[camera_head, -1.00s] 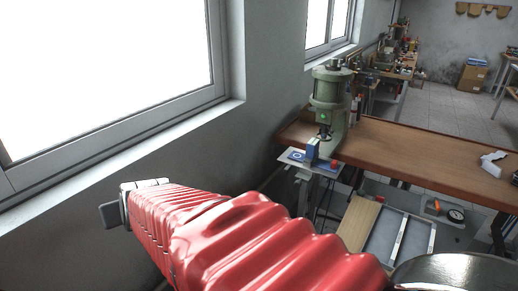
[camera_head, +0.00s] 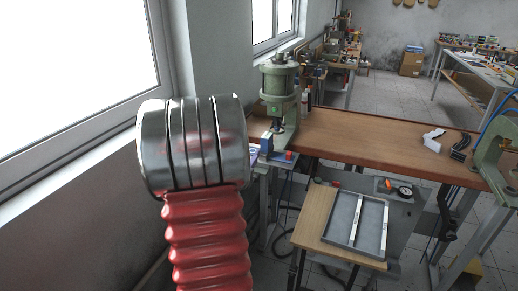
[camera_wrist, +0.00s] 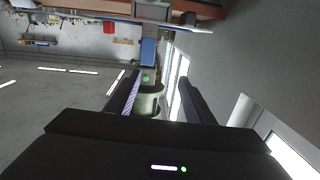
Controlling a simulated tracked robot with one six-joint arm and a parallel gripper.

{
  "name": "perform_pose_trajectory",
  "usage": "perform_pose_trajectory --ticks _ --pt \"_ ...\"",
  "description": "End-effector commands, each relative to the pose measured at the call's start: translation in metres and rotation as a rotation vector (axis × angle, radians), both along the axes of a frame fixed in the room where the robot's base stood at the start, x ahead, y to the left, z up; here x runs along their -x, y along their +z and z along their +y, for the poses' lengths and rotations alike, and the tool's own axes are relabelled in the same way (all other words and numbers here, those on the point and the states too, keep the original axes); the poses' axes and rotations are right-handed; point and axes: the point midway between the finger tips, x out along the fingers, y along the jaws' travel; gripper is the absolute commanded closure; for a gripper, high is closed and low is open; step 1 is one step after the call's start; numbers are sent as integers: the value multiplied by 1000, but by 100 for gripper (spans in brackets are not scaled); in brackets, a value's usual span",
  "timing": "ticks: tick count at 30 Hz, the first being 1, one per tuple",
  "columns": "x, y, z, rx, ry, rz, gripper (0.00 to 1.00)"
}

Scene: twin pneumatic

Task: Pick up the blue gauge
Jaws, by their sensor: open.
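A small upright blue block (camera_head: 266,144), which looks like the blue gauge, stands beside the green press at the left end of the wooden bench. My arm partly crowds it from the left in the head view. My gripper (camera_wrist: 159,78) is open and empty in the wrist view, its two dark fingers spread apart. The wrist view looks upside down. A blue upright shape (camera_wrist: 148,52) shows beyond the fingertips there; I cannot tell surely whether it is the gauge. My gripper's fingers are not visible in the head view.
The green press (camera_head: 280,95) stands close behind the blue block. A red knob (camera_head: 289,155) is just right of it. The wooden bench (camera_head: 365,140) is mostly bare in the middle. A grey framed tray (camera_head: 342,222) and a dial gauge (camera_head: 405,191) are lower in front.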

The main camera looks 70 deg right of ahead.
Motion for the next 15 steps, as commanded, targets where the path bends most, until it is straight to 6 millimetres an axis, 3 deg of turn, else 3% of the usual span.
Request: perform_pose_trajectory --ticks 1,4,15 --pt "13 -2 -5 12 -33 7 52" --pt "25 -3 -8 29 -63 16 52" --pt "25 -2 -10 31 -65 15 52"
